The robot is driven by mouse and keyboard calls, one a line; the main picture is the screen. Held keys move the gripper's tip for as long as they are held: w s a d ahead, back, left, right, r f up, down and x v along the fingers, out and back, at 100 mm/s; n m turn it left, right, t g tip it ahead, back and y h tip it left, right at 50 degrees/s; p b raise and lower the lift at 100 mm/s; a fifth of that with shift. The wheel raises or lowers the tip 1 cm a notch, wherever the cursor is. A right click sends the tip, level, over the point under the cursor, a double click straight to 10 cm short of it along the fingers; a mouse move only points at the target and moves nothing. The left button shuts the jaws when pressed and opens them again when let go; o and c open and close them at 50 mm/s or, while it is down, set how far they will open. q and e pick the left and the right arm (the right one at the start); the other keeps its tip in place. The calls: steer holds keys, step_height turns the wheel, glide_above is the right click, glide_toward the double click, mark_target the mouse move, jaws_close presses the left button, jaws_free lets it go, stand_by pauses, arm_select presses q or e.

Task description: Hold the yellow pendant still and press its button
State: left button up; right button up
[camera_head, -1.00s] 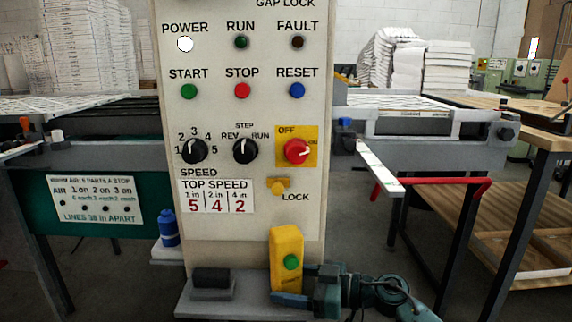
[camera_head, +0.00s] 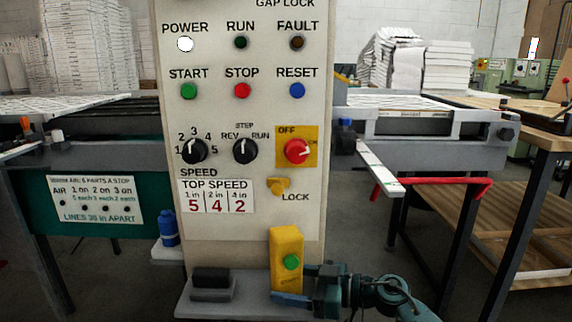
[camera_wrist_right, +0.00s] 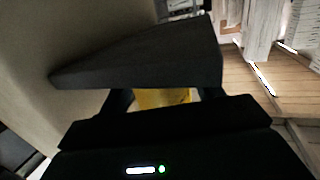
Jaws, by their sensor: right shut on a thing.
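The yellow pendant (camera_head: 284,242) stands upright on the grey base ledge in front of the control panel. Its round green button (camera_head: 291,262) faces me and is uncovered. My right gripper (camera_head: 294,285) comes in from the right and is shut on the lower part of the pendant. One finger crosses its front below the button. In the right wrist view a patch of the yellow pendant (camera_wrist_right: 163,97) shows between the dark gripper parts. At the far left edge of the head view a small sliver, perhaps my left gripper (camera_head: 3,263), shows; its jaws cannot be made out.
The control panel (camera_head: 225,225) rises behind the pendant, with knobs and lights. A dark block (camera_head: 211,277) sits on the ledge (camera_head: 235,300) to the left. A blue bottle (camera_head: 168,228) stands further left. A red-railed table (camera_head: 440,181) is at right.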

arm_select(q)
jaws_close()
stand_by(1.0)
